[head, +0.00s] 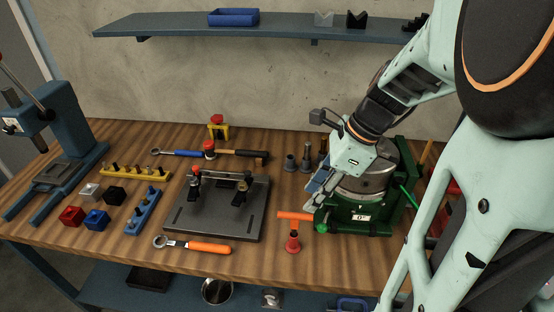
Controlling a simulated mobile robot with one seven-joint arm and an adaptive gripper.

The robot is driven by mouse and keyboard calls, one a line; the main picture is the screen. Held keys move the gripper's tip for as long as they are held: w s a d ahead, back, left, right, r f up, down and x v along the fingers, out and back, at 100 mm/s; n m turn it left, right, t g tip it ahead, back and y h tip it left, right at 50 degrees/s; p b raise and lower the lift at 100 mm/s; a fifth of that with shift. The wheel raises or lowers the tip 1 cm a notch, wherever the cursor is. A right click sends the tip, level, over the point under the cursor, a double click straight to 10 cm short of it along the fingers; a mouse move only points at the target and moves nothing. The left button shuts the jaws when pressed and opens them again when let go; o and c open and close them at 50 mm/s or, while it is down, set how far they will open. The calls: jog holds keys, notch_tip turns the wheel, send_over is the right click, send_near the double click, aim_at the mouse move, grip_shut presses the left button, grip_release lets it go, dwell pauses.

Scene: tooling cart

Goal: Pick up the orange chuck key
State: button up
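The orange chuck key (296,215) shows as a T shape near the front of the wooden bench, its crossbar lying level above a short upright red-orange lower part (293,242). I cannot tell whether that lower part is its stem or a separate stand. My gripper (318,192) is above and to the right of the key, beside the green machine, with its bluish fingers pointing down and left. It appears apart from the key. The fingers are small and partly overlapped by the gripper body, so their opening is unclear.
A green-based machine with a round grey top (368,180) stands right of the key. A dark fixture plate (212,220) is to its left. An orange-handled wrench (195,246) lies in front. Bench is clear around the key's front.

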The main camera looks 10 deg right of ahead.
aim_at(298, 214)
jog(key=x, duration=0.4)
jog(key=shift+s+a, duration=0.15)
jog(key=shift+d+x, duration=0.2)
jog(key=shift+x, duration=2.95)
jog(key=shift+c, duration=0.2)
grip_shut()
